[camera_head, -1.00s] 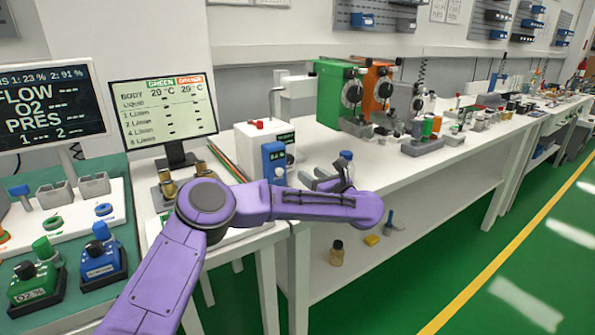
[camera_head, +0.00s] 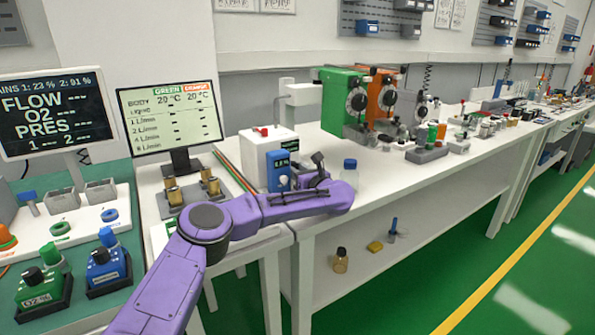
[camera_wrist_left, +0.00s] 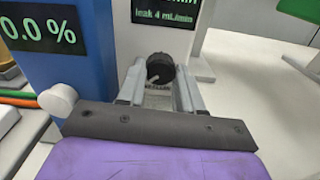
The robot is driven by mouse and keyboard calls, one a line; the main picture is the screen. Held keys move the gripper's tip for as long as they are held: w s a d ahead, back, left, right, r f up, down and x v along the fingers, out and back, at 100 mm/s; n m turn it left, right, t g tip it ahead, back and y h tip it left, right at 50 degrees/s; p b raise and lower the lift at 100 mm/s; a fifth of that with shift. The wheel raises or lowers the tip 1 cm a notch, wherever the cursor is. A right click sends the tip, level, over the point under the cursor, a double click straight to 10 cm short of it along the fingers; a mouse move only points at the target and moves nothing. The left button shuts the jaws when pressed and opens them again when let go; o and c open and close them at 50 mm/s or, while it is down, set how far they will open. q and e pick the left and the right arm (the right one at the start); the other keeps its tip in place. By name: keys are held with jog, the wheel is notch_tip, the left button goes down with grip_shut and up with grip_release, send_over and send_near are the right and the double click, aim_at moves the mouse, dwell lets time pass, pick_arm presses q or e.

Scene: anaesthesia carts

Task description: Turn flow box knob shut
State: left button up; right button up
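The white flow box (camera_head: 258,150) stands on the bench, with a blue unit (camera_head: 278,170) at its front. In the left wrist view the box face carries a green-lettered display reading "leak 4 mL/min", with a round black knob (camera_wrist_left: 160,66) below it. The blue unit (camera_wrist_left: 78,62) reads "0.0 %" and has a pale round knob (camera_wrist_left: 61,100). My left gripper (camera_head: 312,170) is at the box's front right. In the wrist view its two fingers (camera_wrist_left: 160,84) are apart, one on each side of the black knob. I cannot tell whether they touch it. My right gripper is out of view.
Green (camera_head: 340,98) and orange (camera_head: 383,98) dial units stand farther back. A monitor (camera_head: 168,116) and brass-coloured pieces are to the left. The front bench surface to the right is clear.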

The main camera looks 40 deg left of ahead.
pick_arm(q)
jog(key=shift+c, duration=0.8)
jog(key=shift+m, duration=0.4)
jog(key=m, duration=0.3)
jog(key=shift+r, duration=0.1)
jog(key=shift+m, duration=1.6)
jog(key=o, duration=0.8)
jog(key=shift+c, duration=0.2)
